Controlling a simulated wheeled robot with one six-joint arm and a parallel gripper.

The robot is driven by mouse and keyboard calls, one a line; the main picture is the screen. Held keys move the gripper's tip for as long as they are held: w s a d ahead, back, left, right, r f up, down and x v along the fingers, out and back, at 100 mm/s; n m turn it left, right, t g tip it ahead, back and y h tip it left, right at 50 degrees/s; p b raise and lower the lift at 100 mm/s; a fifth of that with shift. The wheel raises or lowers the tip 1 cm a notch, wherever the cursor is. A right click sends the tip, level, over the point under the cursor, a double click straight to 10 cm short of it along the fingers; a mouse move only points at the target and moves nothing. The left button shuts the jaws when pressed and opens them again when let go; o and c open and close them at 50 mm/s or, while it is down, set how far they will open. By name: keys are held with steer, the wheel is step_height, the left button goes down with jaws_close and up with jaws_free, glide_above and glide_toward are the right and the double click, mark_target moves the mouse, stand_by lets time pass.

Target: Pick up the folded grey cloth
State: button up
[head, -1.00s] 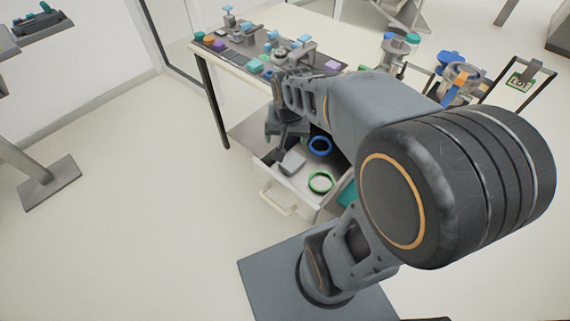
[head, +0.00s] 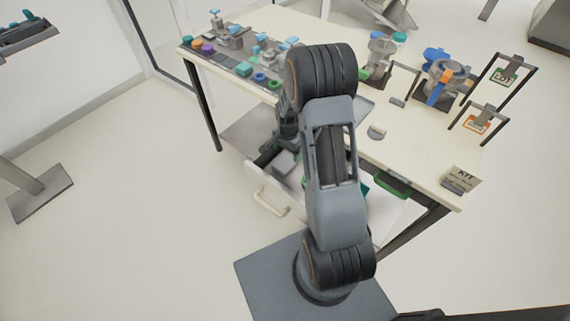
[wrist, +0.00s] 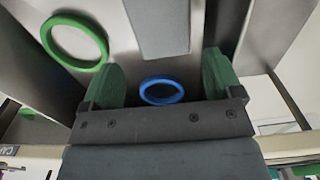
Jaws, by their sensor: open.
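The folded grey cloth (head: 286,161) lies in the open drawer (head: 254,180) and shows as a flat grey block, partly hidden by my arm. In the wrist view it is the grey rectangle (wrist: 160,28) at the top, ahead of the fingers and not between them. My gripper (wrist: 162,78) is open over the drawer, with green finger pads apart and nothing held. A blue ring (wrist: 162,103) lies below, seen between the fingers. In the head view my arm mostly hides the gripper.
A green ring (wrist: 72,62) also lies in the drawer, left of the cloth in the wrist view.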

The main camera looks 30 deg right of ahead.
mark_target(287, 160)
steer(key=shift+w+a+f+p, duration=0.1)
steer(key=shift+f+p, duration=0.15)
steer(key=shift+f, duration=1.45)
steer(key=shift+w+f+p, duration=0.1)
steer(key=shift+f+p, duration=0.1)
steer(key=shift+f, duration=1.5)
steer(key=c, duration=0.7)
steer(key=shift+r, duration=0.15)
step_height(287, 160, up, 18)
steer(key=shift+f, duration=0.1)
